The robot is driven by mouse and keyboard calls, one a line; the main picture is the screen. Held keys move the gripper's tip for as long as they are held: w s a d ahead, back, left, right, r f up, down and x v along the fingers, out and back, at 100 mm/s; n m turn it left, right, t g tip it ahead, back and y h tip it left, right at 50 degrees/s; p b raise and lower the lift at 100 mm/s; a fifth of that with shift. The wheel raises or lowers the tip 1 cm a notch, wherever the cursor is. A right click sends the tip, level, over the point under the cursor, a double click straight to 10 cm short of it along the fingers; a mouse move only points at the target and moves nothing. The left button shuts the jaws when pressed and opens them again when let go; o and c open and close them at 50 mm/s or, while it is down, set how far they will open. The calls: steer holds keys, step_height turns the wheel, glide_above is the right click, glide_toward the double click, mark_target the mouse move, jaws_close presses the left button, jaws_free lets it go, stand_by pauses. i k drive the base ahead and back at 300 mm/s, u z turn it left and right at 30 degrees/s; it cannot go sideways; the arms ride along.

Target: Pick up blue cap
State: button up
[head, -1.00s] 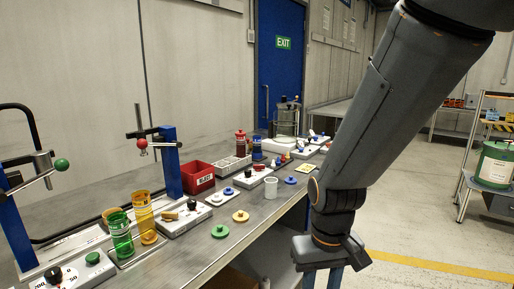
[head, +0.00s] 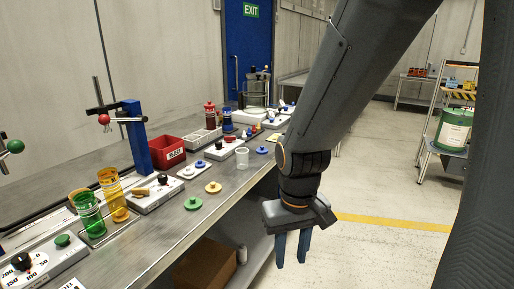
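A flat blue cap (head: 262,150) with a raised knob lies on the grey metal bench (head: 225,205), just right of a small white cup (head: 242,157). Another blue piece (head: 200,164) sits on a white plate farther left, so I cannot tell for certain which one the task names. My gripper (head: 292,255) hangs pointing down beside the bench's right edge, nearer to me than the cap and lower in the picture. Its two blue fingers are apart with nothing between them.
A green cap (head: 193,203) and a yellow cap (head: 213,187) lie on the bench. A red bin (head: 168,152), green bottle (head: 89,214) and yellow bottle (head: 112,194) stand to the left. A cardboard box (head: 204,268) is on the lower shelf. Open floor lies right.

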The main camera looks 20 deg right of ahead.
mark_target(262, 150)
steer(key=z, duration=0.9)
steer(key=i, duration=1.65)
steer(key=u, duration=0.4)
